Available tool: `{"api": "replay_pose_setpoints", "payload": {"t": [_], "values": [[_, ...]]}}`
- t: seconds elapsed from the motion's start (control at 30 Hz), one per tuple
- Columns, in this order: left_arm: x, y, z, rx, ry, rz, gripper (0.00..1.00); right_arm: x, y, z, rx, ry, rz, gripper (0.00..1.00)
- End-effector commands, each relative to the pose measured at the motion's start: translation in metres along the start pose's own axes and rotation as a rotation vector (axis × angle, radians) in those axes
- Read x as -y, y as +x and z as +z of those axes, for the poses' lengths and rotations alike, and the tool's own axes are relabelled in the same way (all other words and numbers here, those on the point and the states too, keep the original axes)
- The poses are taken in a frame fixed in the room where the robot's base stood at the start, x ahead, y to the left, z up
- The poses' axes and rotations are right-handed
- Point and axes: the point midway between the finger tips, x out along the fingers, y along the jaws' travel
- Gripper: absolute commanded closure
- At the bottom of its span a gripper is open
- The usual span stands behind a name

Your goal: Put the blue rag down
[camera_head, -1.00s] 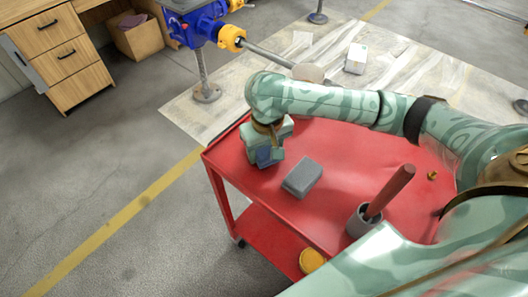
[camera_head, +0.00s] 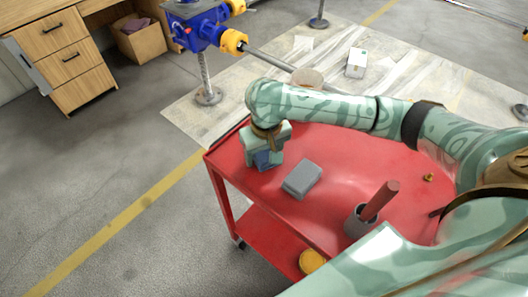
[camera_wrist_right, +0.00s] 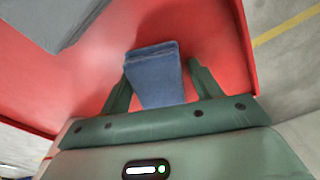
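The blue rag (camera_head: 264,160) is a small folded block at the far left end of the red cart top (camera_head: 330,215). It seems to rest on the cart top. My right gripper (camera_head: 264,163) is directly above and around it, pointing down. In the right wrist view the rag (camera_wrist_right: 155,75) lies between the two green fingers (camera_wrist_right: 160,85), with red showing in gaps beside it, so the gripper looks open. My left gripper is not in view.
A grey box (camera_head: 302,179) lies on the cart close to the rag. A grey cup (camera_head: 359,222) with a red handle (camera_head: 380,200) standing in it and a small brass piece (camera_head: 428,177) are farther right. A blue machine (camera_head: 200,28) stands behind the cart.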

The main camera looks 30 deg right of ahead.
Motion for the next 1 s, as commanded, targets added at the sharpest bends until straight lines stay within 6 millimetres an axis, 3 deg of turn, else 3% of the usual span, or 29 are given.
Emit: {"api": "replay_pose_setpoints", "payload": {"t": [0.03,0.4,0.7,0.83,1.0], "values": [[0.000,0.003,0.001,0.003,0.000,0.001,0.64,-0.009,0.017,0.009,0.031,0.001,0.028,0.24],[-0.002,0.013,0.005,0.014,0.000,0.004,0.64,-0.010,0.011,0.007,0.031,0.001,0.031,0.24],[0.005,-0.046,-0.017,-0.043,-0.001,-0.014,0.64,-0.005,-0.079,0.003,0.016,0.003,0.021,0.24],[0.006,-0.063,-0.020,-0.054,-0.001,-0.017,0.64,-0.004,-0.105,0.003,0.018,0.003,0.018,0.24],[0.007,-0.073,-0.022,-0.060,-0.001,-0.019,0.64,-0.003,-0.121,0.003,0.021,0.003,0.017,0.24]]}}
